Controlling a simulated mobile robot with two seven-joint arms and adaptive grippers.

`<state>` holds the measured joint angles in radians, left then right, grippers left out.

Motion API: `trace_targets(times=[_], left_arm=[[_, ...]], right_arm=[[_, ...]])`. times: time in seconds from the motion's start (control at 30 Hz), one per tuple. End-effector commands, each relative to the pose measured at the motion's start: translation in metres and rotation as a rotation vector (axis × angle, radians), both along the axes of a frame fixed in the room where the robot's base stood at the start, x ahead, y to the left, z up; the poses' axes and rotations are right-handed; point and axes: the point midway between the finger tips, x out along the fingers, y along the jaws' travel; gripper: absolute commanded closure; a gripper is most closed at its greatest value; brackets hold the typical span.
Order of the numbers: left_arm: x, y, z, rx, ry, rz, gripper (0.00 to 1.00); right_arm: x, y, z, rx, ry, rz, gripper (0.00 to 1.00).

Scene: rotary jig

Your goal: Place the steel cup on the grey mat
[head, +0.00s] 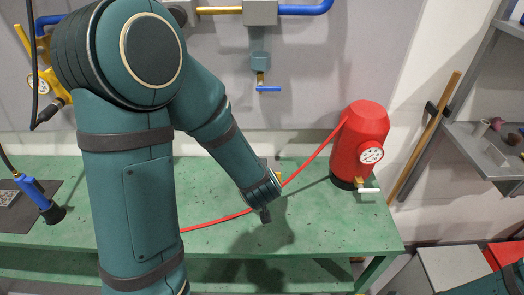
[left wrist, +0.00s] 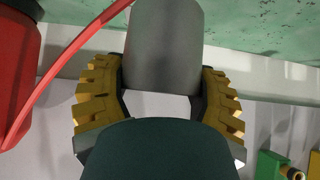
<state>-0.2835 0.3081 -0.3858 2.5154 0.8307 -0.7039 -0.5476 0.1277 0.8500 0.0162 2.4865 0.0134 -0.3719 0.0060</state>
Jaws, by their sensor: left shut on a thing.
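My left gripper (left wrist: 163,80) is shut on the steel cup (left wrist: 165,35), a smooth grey cylinder between the yellow ribbed fingers in the left wrist view. In the head view my left arm reaches over the green bench, and its wrist hides most of the gripper and the cup. A flat dark grey mat (head: 66,188) lies at the left end of the bench, well to the left of my left wrist, partly cut off by the picture edge. My right gripper is not in view.
A red tank (head: 367,138) with a gauge stands on the right of the green bench (head: 330,222). A red hose (head: 215,221) runs from it across the bench, behind my left arm. A shelf (head: 490,150) is at the right.

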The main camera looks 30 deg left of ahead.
Motion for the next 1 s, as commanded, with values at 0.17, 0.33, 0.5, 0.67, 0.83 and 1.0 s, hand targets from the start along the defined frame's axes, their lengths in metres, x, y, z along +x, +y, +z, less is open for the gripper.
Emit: trace_targets(times=[0.17, 0.33, 0.5, 0.67, 0.83, 1.0], left_arm=[[0.027, 0.017, -0.001, -0.004, -0.001, 0.002, 0.77], [0.062, 0.039, -0.002, -0.003, 0.0, 0.001, 0.77], [0.097, 0.061, -0.002, -0.002, 0.001, 0.001, 0.77], [0.128, 0.08, -0.001, -0.003, 0.0, 0.001, 0.77], [0.151, 0.094, -0.009, -0.004, 0.004, -0.001, 0.77], [0.149, 0.092, -0.031, -0.005, 0.004, -0.002, 0.77]], right_arm=[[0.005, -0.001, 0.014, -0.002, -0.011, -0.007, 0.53], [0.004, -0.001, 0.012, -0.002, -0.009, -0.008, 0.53], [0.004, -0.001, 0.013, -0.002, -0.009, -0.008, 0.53], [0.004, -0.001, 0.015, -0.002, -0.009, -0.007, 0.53], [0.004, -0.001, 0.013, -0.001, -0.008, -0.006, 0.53], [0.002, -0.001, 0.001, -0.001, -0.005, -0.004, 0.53]])
